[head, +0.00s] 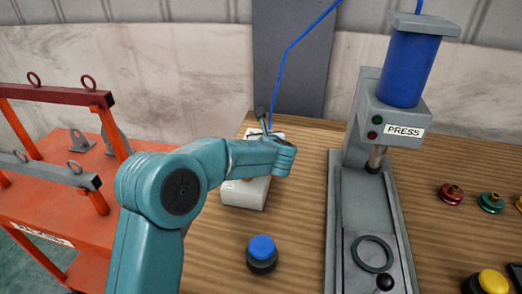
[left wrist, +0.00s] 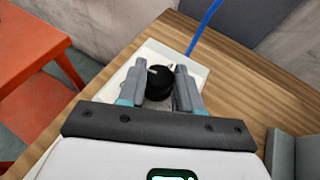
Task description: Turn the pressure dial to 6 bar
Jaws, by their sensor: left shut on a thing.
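The pressure dial is a black round knob (left wrist: 159,88) on a white panel (left wrist: 144,56) in the left wrist view. My left gripper (left wrist: 163,74) is shut on the dial, with one grey finger on each side of it. A small pale mark shows near the knob's top left, but I cannot read its setting. A display with green edges (left wrist: 171,176) is cut off at the bottom of this view. In the head view, my left arm covers the dial, and part of the white unit (head: 246,193) shows below it. My right gripper is not in view.
A grey press with a blue cylinder (head: 408,68) stands right of the unit on the wooden table (head: 300,235). A blue button (head: 262,248) is in front. A blue hose (head: 285,60) runs upward behind. An orange cart (head: 60,190) is at left.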

